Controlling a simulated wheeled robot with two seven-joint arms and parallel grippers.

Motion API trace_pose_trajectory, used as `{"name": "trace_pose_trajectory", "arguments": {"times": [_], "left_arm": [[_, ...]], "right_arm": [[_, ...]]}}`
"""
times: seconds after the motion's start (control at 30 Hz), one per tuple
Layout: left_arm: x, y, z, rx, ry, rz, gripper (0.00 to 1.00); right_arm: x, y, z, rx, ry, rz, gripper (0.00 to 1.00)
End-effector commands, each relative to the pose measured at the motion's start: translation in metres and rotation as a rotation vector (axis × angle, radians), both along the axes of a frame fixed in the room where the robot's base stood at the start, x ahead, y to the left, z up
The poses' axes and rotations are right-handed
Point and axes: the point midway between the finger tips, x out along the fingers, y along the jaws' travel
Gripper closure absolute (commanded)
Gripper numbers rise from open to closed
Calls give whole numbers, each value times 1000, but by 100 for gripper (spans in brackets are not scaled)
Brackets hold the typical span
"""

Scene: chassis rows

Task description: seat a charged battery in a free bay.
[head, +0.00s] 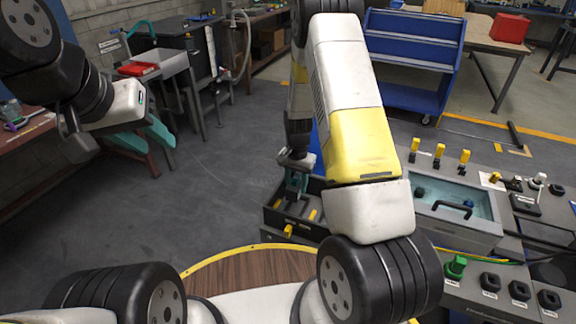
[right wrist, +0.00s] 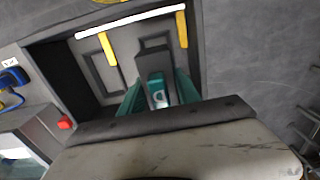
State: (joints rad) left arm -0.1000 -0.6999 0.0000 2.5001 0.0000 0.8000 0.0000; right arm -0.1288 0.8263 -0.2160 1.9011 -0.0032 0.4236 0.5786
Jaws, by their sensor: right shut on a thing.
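My right gripper (head: 295,190) points down into a dark open chassis (head: 272,222) beside the bench. In the right wrist view my right gripper (right wrist: 158,98) has its teal fingers shut on a dark battery (right wrist: 153,62), whose near end shows a grey and teal part. The chassis (right wrist: 60,58) there shows a recessed bay (right wrist: 103,72) left of the battery, with yellow strips beside the bays. I cannot tell whether the battery is down in its bay or above it.
The bench at right carries a teal-floored tray (head: 455,205) with a black handle, several yellow-topped levers (head: 438,153), a green knob (head: 456,266) and black sockets (head: 519,290). A blue cart (head: 410,60) stands behind. The floor (head: 220,170) between my arms is clear.

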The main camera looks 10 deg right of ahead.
Motion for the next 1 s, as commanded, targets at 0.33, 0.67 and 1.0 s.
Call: {"name": "trace_pose_trajectory", "arguments": {"times": [0.33,0.67,1.0], "left_arm": [[0,0,0,0,0,0,64],[0,0,0,0,0,0,64],[0,0,0,0,0,0,64]], "right_arm": [[0,0,-32,0,0,0,100],[1,0,-59,0,-1,0,100],[1,0,-65,0,-2,0,100]]}}
